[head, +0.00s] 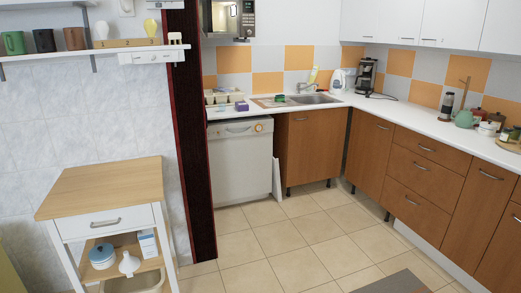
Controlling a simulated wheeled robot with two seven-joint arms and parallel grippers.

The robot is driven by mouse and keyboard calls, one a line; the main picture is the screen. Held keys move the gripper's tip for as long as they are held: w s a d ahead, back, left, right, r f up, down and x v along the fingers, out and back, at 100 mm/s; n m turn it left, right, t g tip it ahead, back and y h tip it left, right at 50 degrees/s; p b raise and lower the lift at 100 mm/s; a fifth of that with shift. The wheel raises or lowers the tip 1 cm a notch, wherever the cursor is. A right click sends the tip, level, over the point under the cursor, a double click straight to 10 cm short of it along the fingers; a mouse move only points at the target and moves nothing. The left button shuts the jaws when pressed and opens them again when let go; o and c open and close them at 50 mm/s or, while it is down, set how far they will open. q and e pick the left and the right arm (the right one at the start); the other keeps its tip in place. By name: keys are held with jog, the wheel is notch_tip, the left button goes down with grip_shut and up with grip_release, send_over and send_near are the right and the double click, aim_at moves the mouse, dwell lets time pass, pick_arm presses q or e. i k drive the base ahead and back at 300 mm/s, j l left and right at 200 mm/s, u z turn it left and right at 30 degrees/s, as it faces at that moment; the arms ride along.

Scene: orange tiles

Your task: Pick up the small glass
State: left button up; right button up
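I cannot make out a small glass for certain in the head view. Small objects stand by the sink (314,99), on the right part of the counter (420,123) and on the wall shelf (22,55), but many are too small to tell apart. Neither of my grippers is in view.
A wooden-topped trolley (105,185) stands at the left, with a blue pot (102,257) and a white funnel-like item (129,264) below. A dark red post (190,150) rises beside it. A white dishwasher (240,165) is under the counter. The tiled floor (290,235) is mostly clear.

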aim_at(221, 104)
jog(key=i+z, duration=0.15)
jog(key=i, duration=0.6)
jog(key=i+j+z, duration=0.15)
jog(key=i, duration=0.6)
jog(key=i+l, duration=0.1)
jog(key=i, duration=1.55)
jog(key=i+u, duration=0.35)
jog(key=i, duration=0.4)
jog(key=i+l+u, duration=0.2)
jog(key=i+u, duration=0.2)
jog(key=i, duration=0.35)
jog(key=i+u, duration=0.25)
jog(key=i, duration=0.5)
